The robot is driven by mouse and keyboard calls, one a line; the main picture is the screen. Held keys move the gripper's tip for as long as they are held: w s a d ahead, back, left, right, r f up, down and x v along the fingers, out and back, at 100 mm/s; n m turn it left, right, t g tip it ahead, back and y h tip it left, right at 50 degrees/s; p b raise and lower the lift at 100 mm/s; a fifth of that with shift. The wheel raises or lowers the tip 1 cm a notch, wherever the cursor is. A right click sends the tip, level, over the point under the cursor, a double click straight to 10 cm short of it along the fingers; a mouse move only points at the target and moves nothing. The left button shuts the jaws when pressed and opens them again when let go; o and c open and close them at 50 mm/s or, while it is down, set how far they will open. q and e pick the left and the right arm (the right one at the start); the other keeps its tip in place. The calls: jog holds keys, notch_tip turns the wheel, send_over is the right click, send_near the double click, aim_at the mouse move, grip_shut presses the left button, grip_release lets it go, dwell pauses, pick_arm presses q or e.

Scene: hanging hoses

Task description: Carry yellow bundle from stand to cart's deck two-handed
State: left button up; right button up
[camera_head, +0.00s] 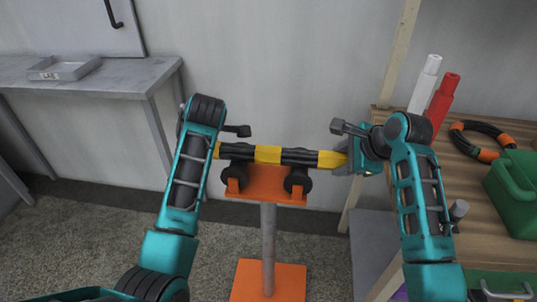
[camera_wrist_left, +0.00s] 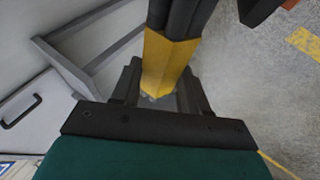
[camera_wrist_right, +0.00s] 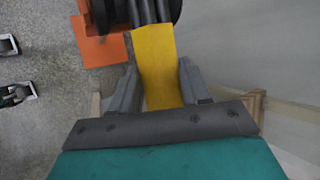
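The yellow bundle (camera_head: 267,154), black hoses with yellow bands, lies level across the black rollers of the orange stand (camera_head: 263,184) in the head view. My right gripper (camera_head: 352,158) is at its right yellow end. In the right wrist view its fingers flank that yellow end (camera_wrist_right: 157,60). My left gripper (camera_wrist_left: 163,88) is at the other end, mostly hidden behind my arm in the head view. In the left wrist view its fingers stand on both sides of the yellow band (camera_wrist_left: 168,60). Whether either pair is pressed shut on the bundle cannot be told.
A grey table (camera_head: 120,77) with a tray (camera_head: 65,68) stands at the left. The wall is close behind the stand.

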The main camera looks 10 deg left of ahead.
pick_arm(q)
grip_shut()
pick_arm(e)
grip_shut()
pick_arm(q)
jog(key=shift+r, duration=0.2)
pick_arm(e)
jog(key=shift+r, duration=0.2)
